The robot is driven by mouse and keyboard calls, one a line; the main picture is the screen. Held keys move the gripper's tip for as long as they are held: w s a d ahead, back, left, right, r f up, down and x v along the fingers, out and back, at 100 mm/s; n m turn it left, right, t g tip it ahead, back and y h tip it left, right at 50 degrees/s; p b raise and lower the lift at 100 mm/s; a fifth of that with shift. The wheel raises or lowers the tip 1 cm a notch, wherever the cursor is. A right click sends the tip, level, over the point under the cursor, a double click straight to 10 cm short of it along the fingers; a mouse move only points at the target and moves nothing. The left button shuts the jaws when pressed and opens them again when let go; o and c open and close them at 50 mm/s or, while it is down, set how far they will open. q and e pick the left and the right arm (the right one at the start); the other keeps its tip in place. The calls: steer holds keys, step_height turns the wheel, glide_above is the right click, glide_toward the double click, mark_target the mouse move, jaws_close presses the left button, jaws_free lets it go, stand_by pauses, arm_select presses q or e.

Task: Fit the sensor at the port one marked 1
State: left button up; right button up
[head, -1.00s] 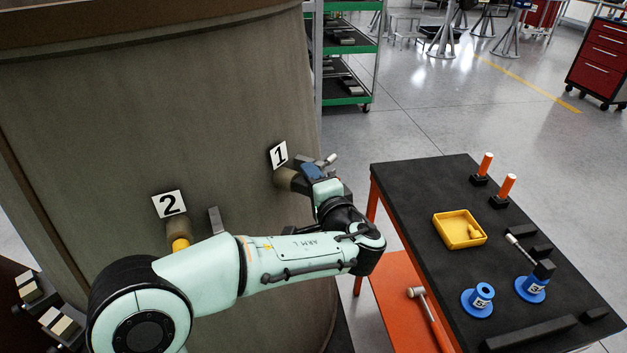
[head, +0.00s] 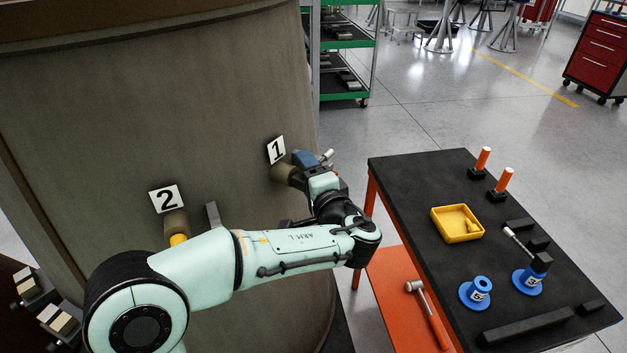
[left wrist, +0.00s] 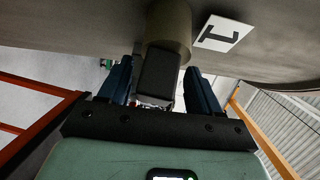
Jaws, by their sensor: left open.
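The port marked 1 is a tan round boss (head: 283,173) on the curved grey-brown casing, below its white number plate (head: 276,150). My left gripper (head: 308,160) is at this port. In the left wrist view the boss (left wrist: 169,25) is at the top centre, with the plate (left wrist: 222,33) to its right. A dark block, apparently the sensor (left wrist: 158,72), is in line with the boss, between the two blue fingers (left wrist: 158,88). The fingers are open, with gaps on both sides of the block. Whether it is seated in the boss is hidden. My right gripper is not in view.
Port 2 (head: 176,223), with a yellow end, is left on the casing (head: 110,110). The black-topped cart (head: 410,175) at right carries a yellow tray (head: 442,236), blue stands (head: 475,294), orange-topped pegs (head: 507,180) and dark blocks. A hammer (head: 420,300) lies on its lower shelf.

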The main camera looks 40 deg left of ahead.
arm_select(q)
steer(key=v, duration=1.3)
steer(key=shift+s, duration=0.2)
steer(key=shift+d, duration=0.1)
